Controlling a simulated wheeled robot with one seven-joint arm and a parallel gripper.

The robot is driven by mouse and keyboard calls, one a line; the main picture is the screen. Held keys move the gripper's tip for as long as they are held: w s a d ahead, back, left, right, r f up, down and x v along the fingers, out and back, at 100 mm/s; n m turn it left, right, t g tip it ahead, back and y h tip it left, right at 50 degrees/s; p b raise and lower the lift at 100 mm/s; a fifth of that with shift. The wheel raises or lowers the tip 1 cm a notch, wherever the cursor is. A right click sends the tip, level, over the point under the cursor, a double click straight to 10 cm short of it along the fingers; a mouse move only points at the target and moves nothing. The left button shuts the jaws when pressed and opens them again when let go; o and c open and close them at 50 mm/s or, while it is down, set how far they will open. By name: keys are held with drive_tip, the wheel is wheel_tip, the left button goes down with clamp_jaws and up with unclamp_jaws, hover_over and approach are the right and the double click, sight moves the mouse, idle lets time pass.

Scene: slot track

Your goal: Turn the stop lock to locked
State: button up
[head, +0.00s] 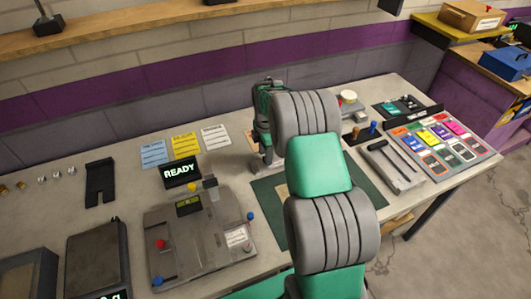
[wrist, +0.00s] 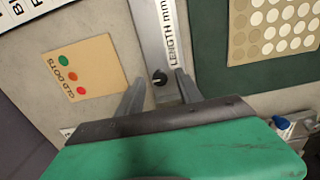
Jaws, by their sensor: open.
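A small black knob (wrist: 160,79) with a pale pointer mark sits on a grey metal track (wrist: 151,35) printed "LENGTH mm" in the wrist view. It appears to be the stop lock; I cannot read any lock label near it. My gripper (wrist: 160,77) is open, with one finger on each side of the knob and visible gaps between. I cannot tell how far its tips are above the track. In the head view my arm covers the knob and most of the track.
A tan card with coloured dots (wrist: 85,75) lies left of the track. A card of pale discs (wrist: 275,30) lies on the dark green mat (wrist: 215,75) at right. In the head view, a grey machine (head: 200,240) with a READY screen (head: 181,172) stands left of my arm.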

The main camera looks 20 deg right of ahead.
drive_tip(key=shift+f, duration=0.4)
drive_tip(key=shift+c, duration=0.2)
clamp_jaws()
